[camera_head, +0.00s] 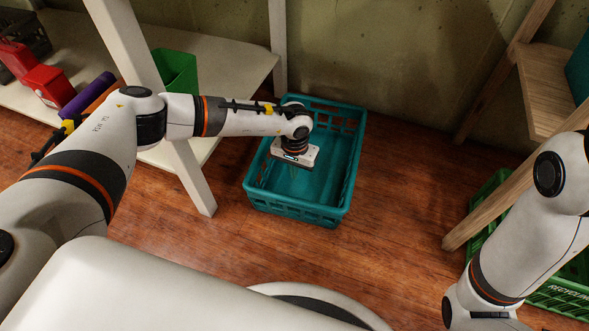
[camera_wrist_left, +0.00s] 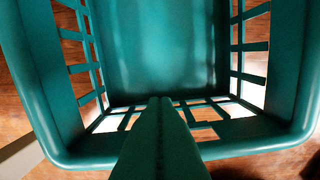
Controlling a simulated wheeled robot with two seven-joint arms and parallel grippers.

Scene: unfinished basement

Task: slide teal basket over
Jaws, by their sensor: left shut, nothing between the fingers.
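The teal basket (camera_head: 340,185) stands upright on the wooden floor near the wall, with slotted sides and an empty floor where it shows. My left gripper (camera_head: 292,170) is over the basket's open top, pointing down. In the left wrist view the basket (camera_wrist_left: 160,50) fills most of the picture, and the closed fingers of my left gripper (camera_wrist_left: 160,110) show at the bottom centre with nothing between them. From these views I cannot tell whether the fingers touch the basket. My right arm comes in at the right, but its gripper is out of view.
A white shelf (camera_head: 235,75) with a white post (camera_head: 190,175) stands left of the basket, carrying a green bin (camera_head: 178,70) and red containers (camera_head: 47,85). A wooden shelf frame (camera_head: 500,195) and a green recycling crate (camera_head: 560,297) stand at the right. Bare floor (camera_head: 400,190) lies between.

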